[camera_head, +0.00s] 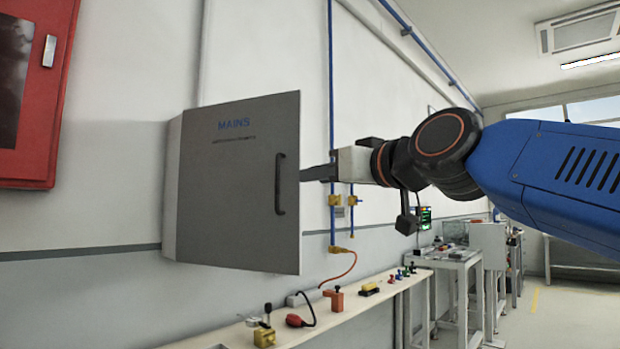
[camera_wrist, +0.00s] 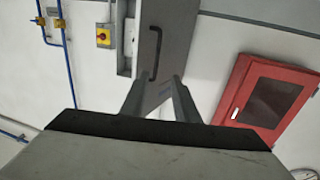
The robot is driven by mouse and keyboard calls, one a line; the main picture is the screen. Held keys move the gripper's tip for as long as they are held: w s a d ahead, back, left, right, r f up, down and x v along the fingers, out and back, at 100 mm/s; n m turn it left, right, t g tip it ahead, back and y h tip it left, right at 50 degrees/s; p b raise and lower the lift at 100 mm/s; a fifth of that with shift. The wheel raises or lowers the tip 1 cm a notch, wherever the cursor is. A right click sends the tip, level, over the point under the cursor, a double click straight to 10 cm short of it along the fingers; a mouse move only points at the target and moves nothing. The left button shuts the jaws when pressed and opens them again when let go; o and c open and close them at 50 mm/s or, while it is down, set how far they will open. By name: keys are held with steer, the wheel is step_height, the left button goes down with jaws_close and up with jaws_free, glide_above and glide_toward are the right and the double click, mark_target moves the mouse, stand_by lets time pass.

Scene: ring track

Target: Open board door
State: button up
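The grey board marked MAINS (camera_head: 172,190) hangs on the wall, left of centre in the head view. Its door (camera_head: 230,200) stands partly open, its right edge swung out from the wall. A dark bar handle (camera_head: 280,184) is on the door's front near that edge, and it also shows in the wrist view (camera_wrist: 154,52). My gripper (camera_wrist: 162,82) has its two fingers apart, with the door's face showing between them. In the head view the fingers meet the door's right edge and their tips are hidden. I cannot tell whether they touch the door.
A red-and-yellow switch (camera_wrist: 103,36) shows beside the door edge in the wrist view. A red wall cabinet (camera_head: 35,90) hangs at the left. A narrow shelf (camera_head: 345,318) with small fittings runs below the board. Blue pipes (camera_head: 331,120) run down the wall to its right.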

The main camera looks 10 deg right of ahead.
steer(key=shift+s+d, duration=0.1)
steer(key=shift+s, duration=0.2)
